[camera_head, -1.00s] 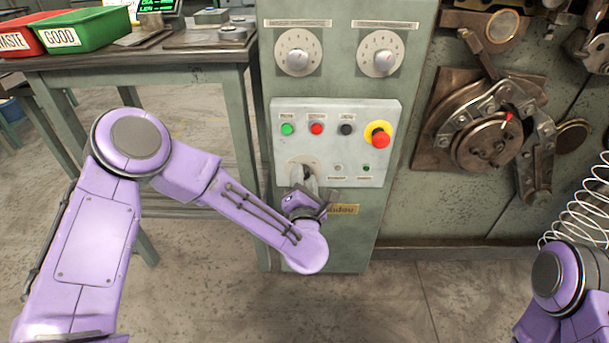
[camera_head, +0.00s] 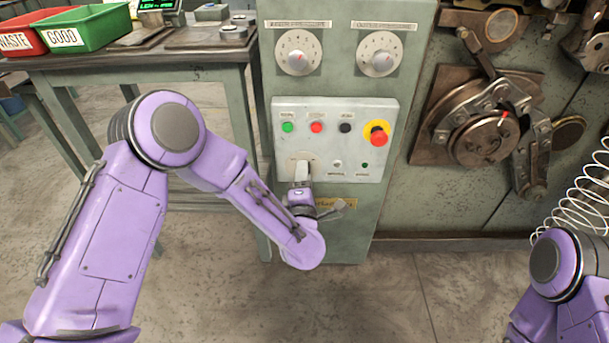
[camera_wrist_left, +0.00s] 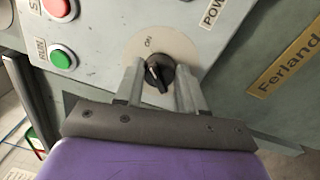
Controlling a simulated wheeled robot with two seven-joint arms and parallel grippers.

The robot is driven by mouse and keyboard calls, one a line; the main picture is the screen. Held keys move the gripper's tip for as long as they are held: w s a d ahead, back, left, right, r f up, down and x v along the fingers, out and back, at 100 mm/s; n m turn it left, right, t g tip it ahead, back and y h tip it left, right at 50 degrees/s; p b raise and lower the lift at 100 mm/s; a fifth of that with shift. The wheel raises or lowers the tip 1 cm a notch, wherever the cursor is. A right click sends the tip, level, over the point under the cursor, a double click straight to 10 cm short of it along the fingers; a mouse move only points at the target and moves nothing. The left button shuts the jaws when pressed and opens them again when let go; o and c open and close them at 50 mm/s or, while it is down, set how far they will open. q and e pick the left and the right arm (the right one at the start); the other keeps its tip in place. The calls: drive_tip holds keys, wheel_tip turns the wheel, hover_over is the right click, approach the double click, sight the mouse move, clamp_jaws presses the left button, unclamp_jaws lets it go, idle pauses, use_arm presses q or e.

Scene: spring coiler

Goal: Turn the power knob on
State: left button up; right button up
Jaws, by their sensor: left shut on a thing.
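The power knob (camera_wrist_left: 159,73) is black with a raised ridge and sits on a pale round plate (camera_wrist_left: 133,52) marked ON. Its ridge lies tilted, one end roughly toward the ON mark. My left gripper (camera_wrist_left: 160,80) is shut on the knob, one finger on each side. In the head view my left gripper (camera_head: 301,168) reaches up to the lower left of the control panel (camera_head: 350,110) and hides the knob. My right arm (camera_head: 565,265) shows at the lower right, but its gripper is out of view.
Green (camera_head: 288,127), red (camera_head: 317,127) and black (camera_head: 346,128) buttons and a red emergency stop (camera_head: 379,136) sit above the knob. Two dials (camera_head: 298,53) are higher up. A workbench (camera_head: 130,62) with bins stands left; a coiling machine (camera_head: 485,130) stands right.

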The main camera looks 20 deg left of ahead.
idle(0.3)
use_arm(q)
drive_tip(key=o, duration=1)
drive_tip(key=shift+o, duration=0.2)
drive_tip(key=v, duration=1)
drive_tip(key=shift+s+p, duration=0.25)
drive_tip(key=shift+p, duration=0.15)
